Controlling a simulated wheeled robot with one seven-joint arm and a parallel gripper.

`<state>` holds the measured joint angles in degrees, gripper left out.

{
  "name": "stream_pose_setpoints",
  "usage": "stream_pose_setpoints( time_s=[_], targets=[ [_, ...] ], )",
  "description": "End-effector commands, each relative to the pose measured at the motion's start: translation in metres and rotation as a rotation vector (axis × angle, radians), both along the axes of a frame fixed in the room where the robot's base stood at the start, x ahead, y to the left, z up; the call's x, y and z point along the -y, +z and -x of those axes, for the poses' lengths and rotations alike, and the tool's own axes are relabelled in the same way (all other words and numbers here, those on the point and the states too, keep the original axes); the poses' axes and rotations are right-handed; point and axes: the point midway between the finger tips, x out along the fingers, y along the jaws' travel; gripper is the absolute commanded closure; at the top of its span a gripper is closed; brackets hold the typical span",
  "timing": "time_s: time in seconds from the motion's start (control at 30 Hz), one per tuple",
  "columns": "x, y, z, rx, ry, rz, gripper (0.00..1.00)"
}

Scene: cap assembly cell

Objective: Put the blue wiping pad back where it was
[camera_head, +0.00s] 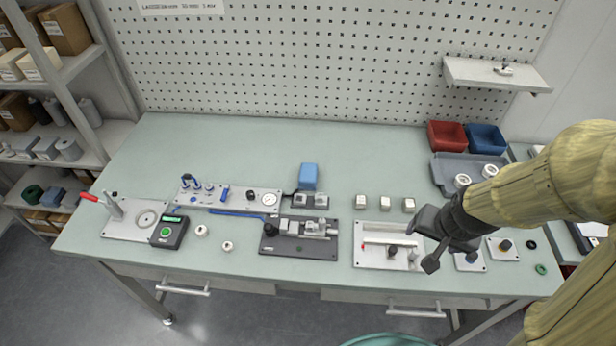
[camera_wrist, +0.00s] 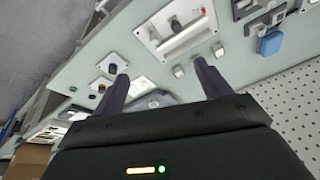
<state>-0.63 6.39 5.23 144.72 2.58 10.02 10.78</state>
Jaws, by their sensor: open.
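The blue wiping pad (camera_head: 309,177) is a small blue block at the middle of the table, just behind a pair of small grey blocks (camera_head: 309,201). Whether it lies on the table or rests against them I cannot tell. It also shows in the wrist view (camera_wrist: 269,42), at the upper right, outside my fingers. My gripper (camera_head: 432,243) is above the right part of the table, over the edge of a white fixture plate, well to the right of the pad. In the wrist view my gripper (camera_wrist: 160,84) has its two dark fingers apart with nothing held between them.
Three small white-topped blocks (camera_head: 383,203) stand between the pad and my gripper. A dark fixture (camera_head: 298,248) and a gauge panel (camera_head: 232,197) lie in front and left. Red (camera_head: 447,136) and blue (camera_head: 485,139) bins stand back right. The table behind the pad is clear.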

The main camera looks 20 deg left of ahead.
Motion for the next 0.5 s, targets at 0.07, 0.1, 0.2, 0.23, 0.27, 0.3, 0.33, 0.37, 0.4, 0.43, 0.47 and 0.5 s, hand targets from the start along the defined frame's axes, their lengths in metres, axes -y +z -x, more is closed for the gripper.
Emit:
stream_pose_setpoints(
  time_s=[0.07, 0.1, 0.2, 0.23, 0.27, 0.3, 0.33, 0.37, 0.4, 0.43, 0.47, 0.5],
  targets=[
    [-0.029, -0.018, -0.023, 0.043, -0.071, -0.077, 0.24],
    [-0.046, -0.026, -0.035, 0.068, -0.119, -0.127, 0.24],
    [-0.09, -0.045, -0.06, 0.116, -0.244, -0.275, 0.24],
    [-0.104, -0.05, -0.067, 0.128, -0.285, -0.324, 0.24],
    [-0.117, -0.056, -0.072, 0.135, -0.325, -0.374, 0.24],
    [-0.135, -0.062, -0.079, 0.144, -0.381, -0.444, 0.24],
    [-0.149, -0.066, -0.083, 0.146, -0.425, -0.498, 0.24],
    [-0.163, -0.07, -0.087, 0.147, -0.47, -0.553, 0.24],
    [-0.18, -0.076, -0.091, 0.145, -0.532, -0.628, 0.24],
    [-0.192, -0.079, -0.093, 0.141, -0.581, -0.684, 0.24],
    [-0.204, -0.083, -0.096, 0.135, -0.631, -0.741, 0.24],
    [-0.22, -0.087, -0.098, 0.125, -0.696, -0.818, 0.24]
  ],
)
